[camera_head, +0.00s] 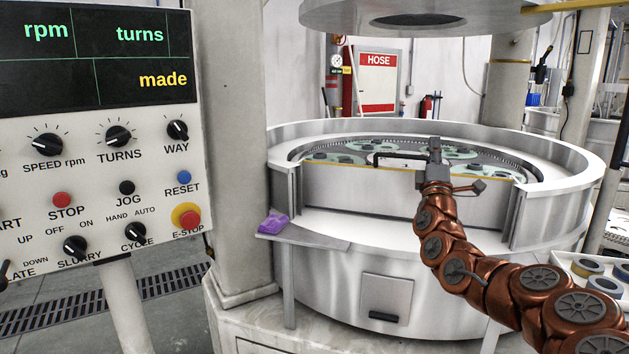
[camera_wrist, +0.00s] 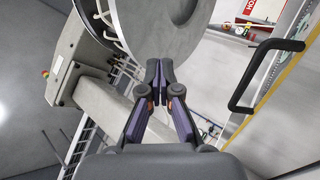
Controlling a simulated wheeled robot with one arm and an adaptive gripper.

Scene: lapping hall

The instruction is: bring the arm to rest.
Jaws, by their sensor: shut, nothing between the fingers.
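My arm, in copper-brown links, reaches up from the lower right in the head view. My gripper (camera_head: 434,150) is at its end, in front of the round lapping machine (camera_head: 345,230) and level with its upper rim. In the wrist view my gripper (camera_wrist: 159,66) has its two dark fingers brought together at the tips, with nothing between them. It points toward a large grey round plate (camera_wrist: 165,35). I cannot tell how far the fingertips are from that plate.
A control panel (camera_head: 100,130) stands at the left. A purple cloth (camera_head: 272,223) lies on a small shelf (camera_head: 305,237) at the machine's front. An upper plate (camera_head: 425,12) hangs above the machine. A tray with several rings (camera_head: 603,286) is at the right. A black handle (camera_wrist: 262,75) shows in the wrist view.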

